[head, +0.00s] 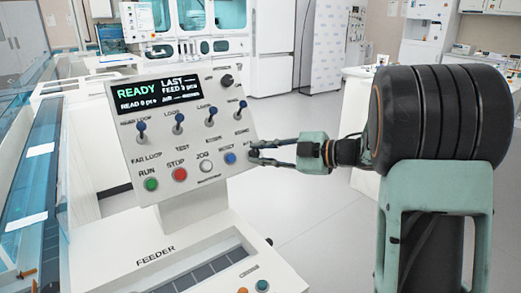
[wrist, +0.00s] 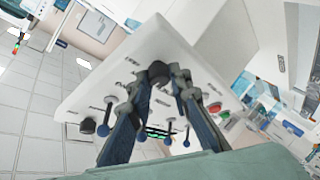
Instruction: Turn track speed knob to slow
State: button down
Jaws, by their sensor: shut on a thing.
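A white slanted control panel (head: 190,130) stands on the feeder, with its face towards the head camera. My gripper (head: 253,156) reaches in from the right to the panel's lower right edge. In the wrist view my gripper (wrist: 165,82) has its two fingers around a dark round knob (wrist: 158,70) on the panel face and is shut on it. The fingers hide most of this knob in the head view. Its label and the way it points cannot be read. A second dark knob (head: 227,80) sits at the panel's upper right, apart from the gripper; it also shows in the wrist view (wrist: 88,125).
Blue-capped toggle switches (head: 178,123) stick out across the panel below the lit display (head: 160,91). A row of buttons runs along the bottom: green (head: 151,184), red (head: 180,174), white (head: 206,166) and blue (head: 230,158). Open floor (head: 300,230) lies right of the feeder.

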jog(key=shift+n, duration=0.3)
jog(key=c, duration=1.8)
grip_release()
jog(key=shift+o, duration=0.2)
jog(key=v, duration=1.2)
jog(key=shift+w+r, duration=0.15)
